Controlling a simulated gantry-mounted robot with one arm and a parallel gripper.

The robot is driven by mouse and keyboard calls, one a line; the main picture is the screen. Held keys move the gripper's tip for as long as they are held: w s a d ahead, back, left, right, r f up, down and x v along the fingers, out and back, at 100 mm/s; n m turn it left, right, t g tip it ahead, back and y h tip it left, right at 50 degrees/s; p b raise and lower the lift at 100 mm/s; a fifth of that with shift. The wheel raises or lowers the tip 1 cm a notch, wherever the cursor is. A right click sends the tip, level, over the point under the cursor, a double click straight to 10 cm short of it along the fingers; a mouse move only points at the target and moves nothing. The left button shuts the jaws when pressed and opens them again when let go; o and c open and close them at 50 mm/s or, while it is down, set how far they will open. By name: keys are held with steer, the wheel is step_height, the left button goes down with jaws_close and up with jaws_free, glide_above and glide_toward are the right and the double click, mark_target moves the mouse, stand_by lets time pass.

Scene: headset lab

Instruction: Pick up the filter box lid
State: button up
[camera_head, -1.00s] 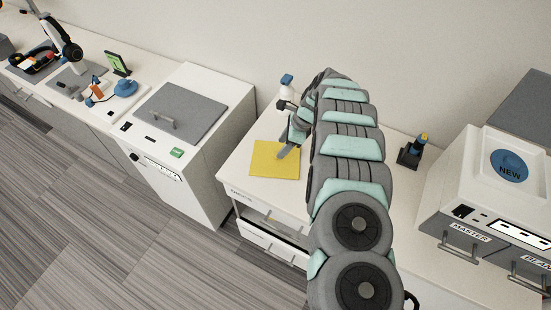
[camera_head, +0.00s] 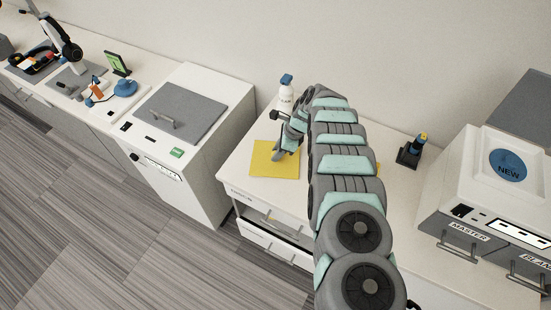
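No label in view reads filter box. A flat grey lid with a bar handle (camera_head: 181,112) lies on top of the white cabinet (camera_head: 218,180) left of centre, and it may be the filter box lid, but I cannot be sure. My gripper (camera_head: 279,155) points down over the yellow mat (camera_head: 264,168) on the middle counter, to the right of that lid and apart from it. The fingers are small and partly hidden by my arm, so I cannot tell whether they are open or hold anything.
A white bottle with a blue cap (camera_head: 286,95) stands behind my gripper. A small dark holder (camera_head: 409,153) and a white unit marked NEW (camera_head: 471,175) stand to the right. A green-screened device (camera_head: 117,64) and tools are at far left. Drawers (camera_head: 268,243) sit below the counter.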

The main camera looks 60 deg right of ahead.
jaws_close()
steer(key=shift+r, duration=0.2)
